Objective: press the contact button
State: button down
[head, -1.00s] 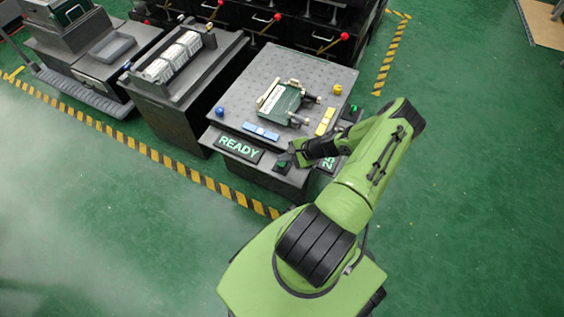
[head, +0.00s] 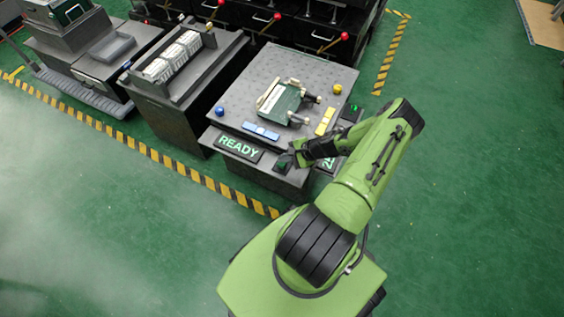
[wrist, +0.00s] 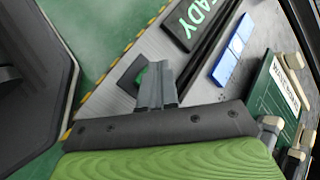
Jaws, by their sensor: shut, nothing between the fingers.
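A small dark button box with a green top (head: 283,162) sits at the front corner of the grey fixture bench, beside the READY display (head: 239,147). I take it to be the contact button. My gripper (head: 294,154) is shut and empty, with its fingertips right at this box. In the wrist view the shut fingers (wrist: 155,68) reach over the black box, and a strip of the green button (wrist: 143,76) shows beside them. The fingers hide part of the button. I cannot tell whether the tips touch it or whether it is pressed down.
A perforated plate (head: 258,83) on the bench holds a green board (head: 282,105) in clamps, with a blue bar (head: 261,131) and a yellow bar (head: 325,121). Another display (head: 328,163) is partly hidden by my arm. The floor to the right is clear.

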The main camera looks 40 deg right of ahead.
jog(key=shift+f, duration=0.65)
dwell(0.6)
jog(key=shift+r+p, duration=0.75)
jog(key=shift+r, duration=0.15)
notch_tip(320, 180, up, 5)
jog(key=p, duration=0.4)
jog(key=shift+r, duration=0.15)
dwell(0.6)
